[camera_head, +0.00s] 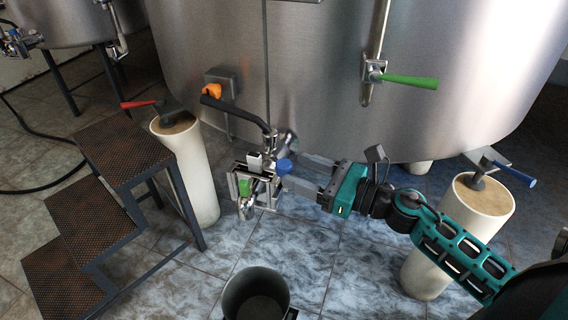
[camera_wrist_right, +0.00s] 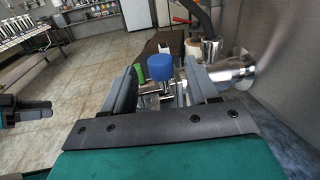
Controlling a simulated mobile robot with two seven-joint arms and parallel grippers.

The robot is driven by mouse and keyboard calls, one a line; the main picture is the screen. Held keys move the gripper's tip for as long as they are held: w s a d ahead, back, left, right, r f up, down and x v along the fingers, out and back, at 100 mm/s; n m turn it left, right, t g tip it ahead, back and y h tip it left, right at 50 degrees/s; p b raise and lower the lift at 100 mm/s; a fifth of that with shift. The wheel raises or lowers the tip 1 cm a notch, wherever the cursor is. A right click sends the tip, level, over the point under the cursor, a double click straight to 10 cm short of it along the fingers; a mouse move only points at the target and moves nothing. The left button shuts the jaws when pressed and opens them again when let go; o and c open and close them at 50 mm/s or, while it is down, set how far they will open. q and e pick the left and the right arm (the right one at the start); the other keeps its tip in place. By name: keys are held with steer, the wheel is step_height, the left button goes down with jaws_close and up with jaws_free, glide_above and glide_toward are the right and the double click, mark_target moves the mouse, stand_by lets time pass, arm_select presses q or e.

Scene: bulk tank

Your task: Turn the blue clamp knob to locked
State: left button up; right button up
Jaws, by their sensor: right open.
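The blue clamp knob (camera_head: 284,165) sits on the metal valve assembly at the lower front of the steel tank. It also shows in the right wrist view (camera_wrist_right: 160,67), between the two finger bars. My right gripper (camera_head: 291,173) reaches in from the right and is open, with its fingers at either side of the blue knob. I cannot tell whether a finger touches it. A green knob (camera_head: 244,187) is on the same assembly, to the left of the blue one; the wrist view shows it beside the left finger (camera_wrist_right: 140,72).
The large steel tank (camera_head: 300,75) stands right behind the valve. A black curved handle (camera_head: 235,110) rises above the knob. Dark steps (camera_head: 125,150) stand at the left, and a dark bucket (camera_head: 254,296) is on the floor below. White pillars (camera_head: 190,170) (camera_head: 470,215) flank the area.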

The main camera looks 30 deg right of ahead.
mark_target(284, 162)
steer(key=shift+x, duration=2.25)
steer(key=shift+c, duration=0.2)
steer(key=c, duration=0.9)
